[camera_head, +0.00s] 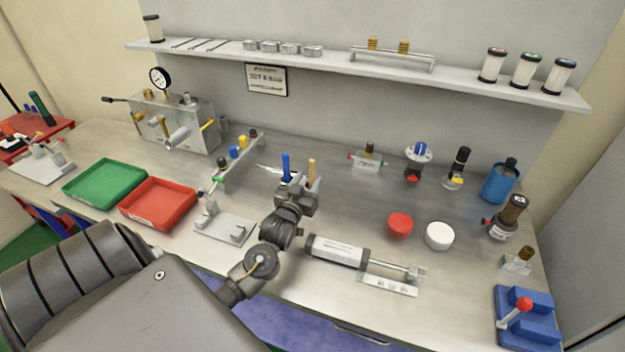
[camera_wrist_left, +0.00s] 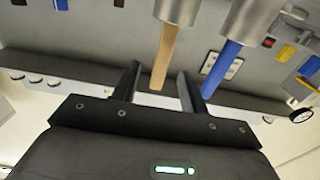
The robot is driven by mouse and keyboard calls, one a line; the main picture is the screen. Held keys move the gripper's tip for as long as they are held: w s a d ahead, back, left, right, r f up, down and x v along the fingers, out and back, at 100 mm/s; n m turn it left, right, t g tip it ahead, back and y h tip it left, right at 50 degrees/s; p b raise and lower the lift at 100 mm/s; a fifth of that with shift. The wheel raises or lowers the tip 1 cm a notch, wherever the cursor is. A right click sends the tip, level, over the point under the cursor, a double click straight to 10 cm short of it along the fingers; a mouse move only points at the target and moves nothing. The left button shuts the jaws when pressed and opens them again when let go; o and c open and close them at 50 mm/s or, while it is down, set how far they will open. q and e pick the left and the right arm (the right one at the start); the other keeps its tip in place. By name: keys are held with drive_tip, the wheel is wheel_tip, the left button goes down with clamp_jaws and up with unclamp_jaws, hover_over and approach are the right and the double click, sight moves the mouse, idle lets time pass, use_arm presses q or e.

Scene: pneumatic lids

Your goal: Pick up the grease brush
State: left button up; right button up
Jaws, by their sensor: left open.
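Two upright handles show just beyond my left gripper (camera_head: 298,192) in the head view: a tan wooden one (camera_head: 311,170) and a blue one (camera_head: 285,166). Their lower parts are hidden behind the gripper; no bristles show, so I cannot tell for sure which is the grease brush. In the left wrist view, the tan handle (camera_wrist_left: 165,55) stands in line with the gap between the open fingers (camera_wrist_left: 157,80). The blue handle (camera_wrist_left: 222,70) is outside the right-hand finger. Each meets a grey metal cylinder at the top of that view. My right gripper is not in view.
A grey metal stand (camera_head: 226,228) is left of my gripper and a white-labelled cylinder (camera_head: 338,250) lies to its right. Red (camera_head: 400,226) and white (camera_head: 439,236) round pieces sit farther right. Red (camera_head: 158,222) and green (camera_head: 104,203) trays are left. A shelf (camera_head: 340,65) runs behind.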

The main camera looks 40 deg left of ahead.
sight(311, 172)
use_arm(q)
drive_tip(key=shift+r, duration=0.1)
drive_tip(key=shift+w+a+r+p, duration=0.15)
drive_tip(key=shift+w+r+p, duration=0.05)
drive_tip(key=shift+p, duration=0.2)
drive_tip(key=p+x, duration=0.1)
drive_tip(key=x, duration=0.2)
drive_tip(key=shift+w+a+f+p, duration=0.15)
drive_tip(key=shift+w+p, duration=0.2)
drive_tip(key=shift+p, duration=0.05)
drive_tip(key=shift+w+a+f, duration=0.1)
drive_tip(key=shift+w+a, duration=0.05)
drive_tip(key=shift+w, duration=0.25)
drive_tip(key=shift+s, duration=0.1)
clamp_jaws()
